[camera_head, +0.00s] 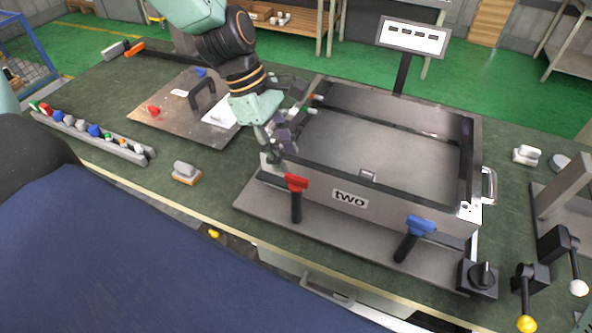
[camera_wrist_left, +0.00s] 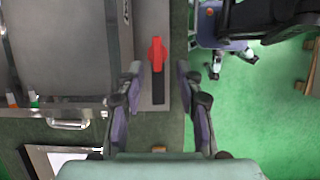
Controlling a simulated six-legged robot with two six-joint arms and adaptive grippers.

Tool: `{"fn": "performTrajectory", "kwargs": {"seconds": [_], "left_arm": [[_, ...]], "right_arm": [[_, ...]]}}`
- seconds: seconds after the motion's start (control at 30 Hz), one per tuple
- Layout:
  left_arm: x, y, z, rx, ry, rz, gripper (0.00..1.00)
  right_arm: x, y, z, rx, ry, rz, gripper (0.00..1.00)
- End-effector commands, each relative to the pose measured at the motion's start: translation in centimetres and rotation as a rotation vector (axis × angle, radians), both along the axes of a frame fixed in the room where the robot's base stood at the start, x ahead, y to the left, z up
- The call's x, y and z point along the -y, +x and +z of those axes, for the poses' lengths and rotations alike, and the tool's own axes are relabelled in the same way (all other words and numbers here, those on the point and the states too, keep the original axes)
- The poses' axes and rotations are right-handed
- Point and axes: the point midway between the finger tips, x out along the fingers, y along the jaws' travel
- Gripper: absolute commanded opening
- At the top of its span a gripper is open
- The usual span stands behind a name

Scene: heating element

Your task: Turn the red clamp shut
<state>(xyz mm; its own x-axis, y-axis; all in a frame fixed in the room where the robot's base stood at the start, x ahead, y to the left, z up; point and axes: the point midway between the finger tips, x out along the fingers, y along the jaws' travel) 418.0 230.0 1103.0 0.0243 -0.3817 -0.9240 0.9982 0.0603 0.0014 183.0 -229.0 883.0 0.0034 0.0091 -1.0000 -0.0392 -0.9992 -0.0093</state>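The red clamp (camera_head: 296,183) sits at the left of the front wall of the grey box (camera_head: 322,181) marked "two". Its black handle hangs down from the red head in the head view. In the left wrist view the red clamp (camera_wrist_left: 157,54) lies ahead of the fingers, in the gap between them. My left gripper (camera_head: 277,150) is just behind and above the red clamp in the head view. In the left wrist view my left gripper (camera_wrist_left: 158,72) is open, with nothing between its fingertips. I do not see my right gripper.
A blue clamp (camera_head: 421,225) stands to the right on the same front wall. A black knob (camera_head: 484,275) is at the box's right corner. Levers with yellow (camera_head: 526,323) and white balls stand further right. A metal plate (camera_head: 150,112) lies left of the box.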

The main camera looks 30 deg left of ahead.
Motion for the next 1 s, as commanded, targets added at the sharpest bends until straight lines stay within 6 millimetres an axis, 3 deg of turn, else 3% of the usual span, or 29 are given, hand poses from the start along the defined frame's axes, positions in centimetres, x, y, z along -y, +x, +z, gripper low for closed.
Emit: {"fn": "performTrajectory", "kwargs": {"seconds": [0.03,0.2,0.4,0.77,1.0], "left_arm": [[0.3,-0.1,-1.2,-0.004,0.005,-0.002,0.36],[1.4,0.2,-3.7,-0.002,0.006,-0.003,0.36],[2.2,0.5,-5.3,0.0,0.004,-0.004,0.36],[2.4,0.6,-5.6,0.002,0.003,-0.003,0.36],[2.4,0.6,-5.6,0.002,0.003,-0.002,0.17]], "right_arm": [[0.0,0.0,-0.6,0.0,0.0,0.0,0.4],[0.0,0.0,-1.6,-0.001,0.0,0.0,0.4],[0.0,0.0,-2.3,0.0,0.0,0.0,0.4],[0.0,0.0,-2.3,0.0,0.0,0.0,0.4],[0.0,0.0,-2.3,0.0,0.0,0.0,0.4]]}}
